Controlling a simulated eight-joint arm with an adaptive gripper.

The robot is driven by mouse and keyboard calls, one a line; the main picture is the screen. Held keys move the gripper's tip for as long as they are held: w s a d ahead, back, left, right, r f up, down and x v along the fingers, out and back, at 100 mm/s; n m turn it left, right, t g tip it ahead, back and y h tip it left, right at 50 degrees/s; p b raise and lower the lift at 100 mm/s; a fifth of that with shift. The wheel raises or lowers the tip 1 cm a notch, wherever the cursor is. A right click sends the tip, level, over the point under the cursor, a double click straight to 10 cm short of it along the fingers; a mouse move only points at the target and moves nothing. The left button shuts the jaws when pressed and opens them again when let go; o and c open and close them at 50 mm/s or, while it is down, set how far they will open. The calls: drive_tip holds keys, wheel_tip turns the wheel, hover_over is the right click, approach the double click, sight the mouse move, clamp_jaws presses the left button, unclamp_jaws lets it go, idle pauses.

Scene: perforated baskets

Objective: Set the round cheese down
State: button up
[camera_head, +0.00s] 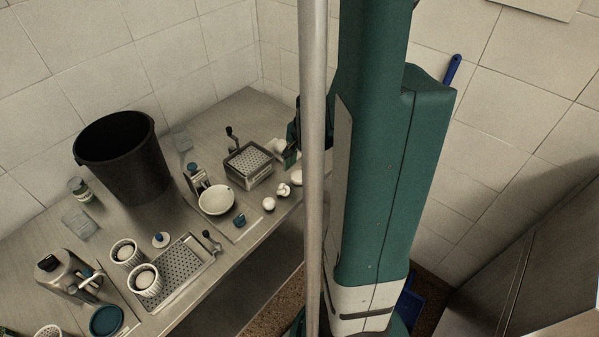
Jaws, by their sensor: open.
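My gripper (287,154) is small in view at the back right of the steel table, partly hidden by the pole and my arm. It is open. A pale rounded piece (278,146), possibly the round cheese, lies right beside its fingers, by the right edge of a perforated basket (249,165). I cannot tell whether they touch. Another pale round piece (297,178) lies near the table's front edge, partly behind the pole.
Two small white lumps (269,203) (283,190) lie near the front edge. A white bowl (216,200) stands left of them. A tall black bucket (125,158) blocks the back left. Ribbed white cups (146,288) and a metal jug (68,277) crowd the left.

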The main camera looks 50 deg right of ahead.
sight(303, 177)
wheel_tip(303, 177, up, 9)
drive_tip(key=s+p, duration=0.1)
idle(0.6)
drive_tip(key=shift+s, duration=0.1)
drive_tip(key=shift+r, duration=0.1)
idle(0.6)
drive_tip(key=w+a+r+n+t+h, duration=0.15)
drive_tip(key=a+r+n, duration=0.3)
drive_tip(key=a, duration=0.45)
drive_tip(key=w+a+r+n+t+y, duration=0.1)
drive_tip(key=w+a+r+n, duration=0.3)
drive_tip(key=a, duration=0.4)
drive_tip(key=s+a+r+n+t, duration=0.1)
drive_tip(key=s+a+r+n, duration=0.1)
drive_tip(key=a, duration=0.7)
drive_tip(key=s+a+r+n+t, duration=0.2)
drive_tip(key=s+a+r+n, duration=0.1)
drive_tip(key=a+r+n, duration=0.2)
drive_tip(key=a+n, duration=0.2)
drive_tip(key=a, duration=0.2)
drive_tip(key=shift+r, duration=0.3)
drive_tip(key=shift+n, duration=0.25)
